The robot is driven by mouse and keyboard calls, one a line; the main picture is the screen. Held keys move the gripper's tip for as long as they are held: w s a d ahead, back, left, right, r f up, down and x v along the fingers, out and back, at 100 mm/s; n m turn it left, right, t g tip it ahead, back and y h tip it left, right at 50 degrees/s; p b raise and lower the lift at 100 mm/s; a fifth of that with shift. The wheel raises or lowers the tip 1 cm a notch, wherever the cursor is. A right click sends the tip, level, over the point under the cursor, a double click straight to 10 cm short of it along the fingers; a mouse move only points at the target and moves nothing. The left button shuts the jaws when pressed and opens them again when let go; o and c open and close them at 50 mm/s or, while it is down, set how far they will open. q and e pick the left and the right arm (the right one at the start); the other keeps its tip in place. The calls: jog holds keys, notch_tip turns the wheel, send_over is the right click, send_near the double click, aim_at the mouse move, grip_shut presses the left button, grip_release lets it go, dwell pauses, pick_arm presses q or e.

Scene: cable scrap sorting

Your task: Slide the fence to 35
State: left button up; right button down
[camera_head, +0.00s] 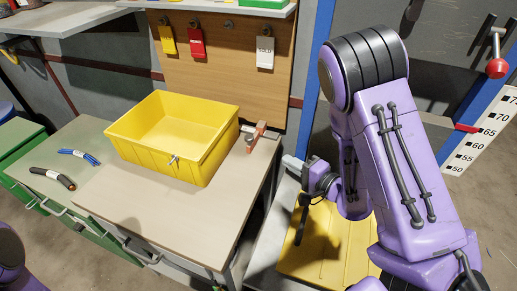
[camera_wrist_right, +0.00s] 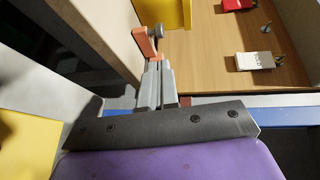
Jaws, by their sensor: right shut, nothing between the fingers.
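An orange-red block with a grey knob (camera_head: 257,132) stands at the right edge of the worktop, beside the yellow bin; it may be the fence, but I cannot be sure. It also shows in the right wrist view (camera_wrist_right: 147,42), just beyond my fingertips. My right gripper (camera_head: 288,161) is shut and empty, to the right of the block and a little off the worktop edge. In the wrist view its fingers (camera_wrist_right: 157,70) are together; contact with the block cannot be told. A white scale (camera_head: 485,130) at the right shows 50 to 75; 35 is not visible.
The yellow bin (camera_head: 150,150) sits on the worktop (camera_head: 150,212). A yellow surface (camera_head: 320,255) lies below my right arm. A red pointer (camera_head: 466,128) sits by the scale.

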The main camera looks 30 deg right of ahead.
aim_at(252, 140)
jog(key=p+x, duration=0.1)
jog(key=x, duration=0.5)
jog(key=p+x, duration=0.1)
jog(key=x, duration=0.5)
jog(key=shift+w+a+r, duration=0.1)
jog(key=shift+w+r, duration=0.1)
jog(key=shift+w+a+f, duration=0.1)
jog(key=shift+w+f, duration=0.05)
jog(key=shift+w, duration=0.4)
pick_arm(q)
notch_tip(252, 140, up, 3)
jog(key=shift+f, duration=0.2)
